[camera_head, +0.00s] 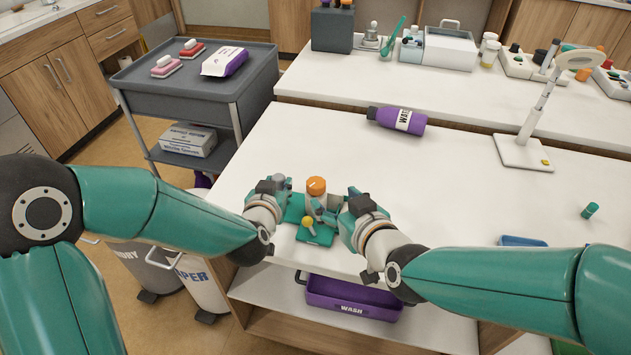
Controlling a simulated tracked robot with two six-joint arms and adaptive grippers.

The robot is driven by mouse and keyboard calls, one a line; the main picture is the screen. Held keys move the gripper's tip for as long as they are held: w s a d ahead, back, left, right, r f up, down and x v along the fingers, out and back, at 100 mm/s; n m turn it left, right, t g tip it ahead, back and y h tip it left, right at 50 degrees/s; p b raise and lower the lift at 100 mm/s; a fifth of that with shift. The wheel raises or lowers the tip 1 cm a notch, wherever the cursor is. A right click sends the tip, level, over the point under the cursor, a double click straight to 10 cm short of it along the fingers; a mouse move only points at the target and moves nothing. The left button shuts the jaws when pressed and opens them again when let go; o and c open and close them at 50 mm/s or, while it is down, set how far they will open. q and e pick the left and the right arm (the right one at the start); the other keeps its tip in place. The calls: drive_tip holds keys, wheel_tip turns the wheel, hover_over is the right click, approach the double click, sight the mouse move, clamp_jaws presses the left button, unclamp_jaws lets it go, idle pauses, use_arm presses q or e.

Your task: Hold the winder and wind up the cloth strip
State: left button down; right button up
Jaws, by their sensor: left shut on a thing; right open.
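The winder (316,188) stands near the front edge of the white table, with an orange top and a pale body. A yellow knob (307,221) shows at its front, low down. The green cloth strip (315,236) lies flat under and in front of it. My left gripper (291,193) is at the winder's left side and shut on it; the exact contact is hard to see. My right gripper (336,208) is open close to the winder's right side. The grippers hide parts of the winder and cloth.
A purple bottle (398,121) lies farther back on the table (460,200). A lamp (525,150) stands at the back right. A small green cylinder (590,210) lies at right. A purple bin (352,297) sits on the shelf below. The table's middle right is clear.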

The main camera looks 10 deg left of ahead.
sight(316, 183)
drive_tip(key=x, duration=1)
drive_tip(key=shift+w+a, duration=0.15)
drive_tip(key=shift+w, duration=0.05)
drive_tip(key=shift+c, duration=0.2)
drive_tip(key=c, duration=1.1)
drive_tip(key=shift+a+m+t+h, duration=0.1)
drive_tip(key=shift+m+t+h, duration=0.2)
drive_tip(key=shift+m, duration=0.3)
drive_tip(key=shift+m+t+h, duration=0.9)
drive_tip(key=shift+m+h, duration=0.6)
drive_tip(key=shift+h, duration=0.4)
